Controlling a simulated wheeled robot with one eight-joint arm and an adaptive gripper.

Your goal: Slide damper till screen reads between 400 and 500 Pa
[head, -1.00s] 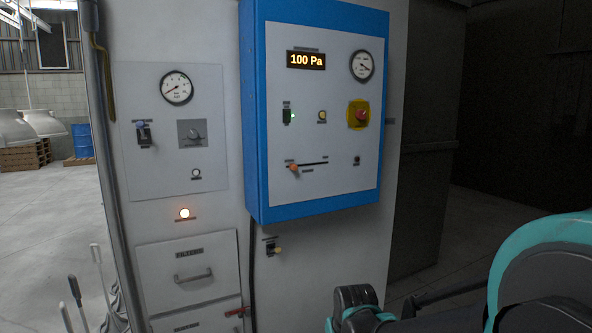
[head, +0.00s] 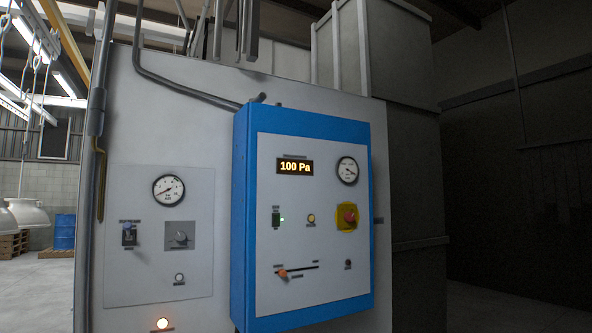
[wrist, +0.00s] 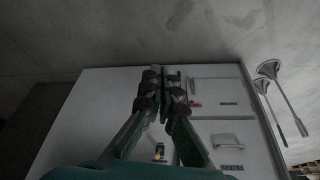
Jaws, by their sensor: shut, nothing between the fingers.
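The screen (head: 295,167) on the blue-framed control panel reads 100 Pa in the head view. The damper slider has an orange knob (head: 283,274) at the left end of its dark horizontal slot (head: 300,268), low on the panel. My gripper (wrist: 160,72) shows only in the wrist view, with its fingers together and nothing between them. It is in front of the lower part of the white cabinet, near the drawers, and away from the slider, which the wrist view does not show.
The blue-framed box (head: 243,220) stands out from the white cabinet. A side panel with a gauge (head: 168,190) and a dial (head: 180,236) is to its left. The emergency stop (head: 349,216) sits above the slot. Two drawers (wrist: 214,92) show in the wrist view.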

